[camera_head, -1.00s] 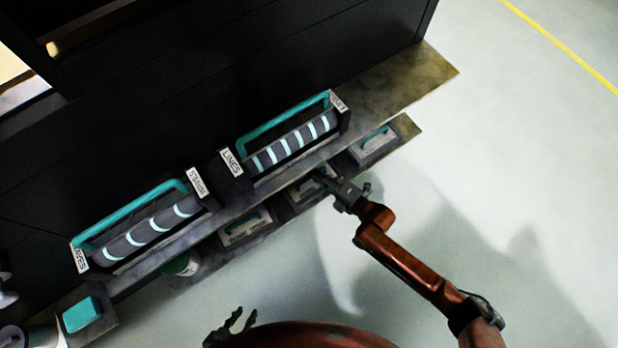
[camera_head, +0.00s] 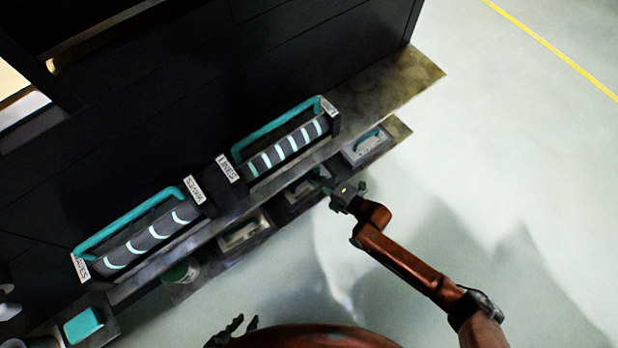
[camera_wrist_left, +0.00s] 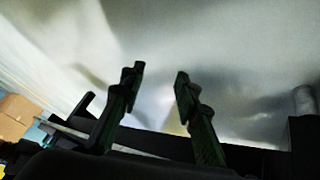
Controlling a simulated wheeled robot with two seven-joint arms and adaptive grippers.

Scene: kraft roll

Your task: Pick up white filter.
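No white filter can be picked out for certain. Small white rounded objects (camera_head: 9,311) are cut off at the left edge of the head view, and I cannot tell what they are. My left gripper (camera_head: 245,322) is low in the head view, just above my orange body. In the left wrist view its two fingers (camera_wrist_left: 160,74) are apart with nothing between them, over pale floor. My right gripper (camera_head: 347,194) is at the bench's lower edge, close to a middle tray (camera_head: 306,194); its fingers are too small to judge.
A dark bench holds two striped rollers (camera_head: 150,238) (camera_head: 290,147) with teal handles. Trays with teal handles (camera_head: 366,146) (camera_head: 245,233) line the lower shelf. Open floor (camera_head: 520,150) lies right.

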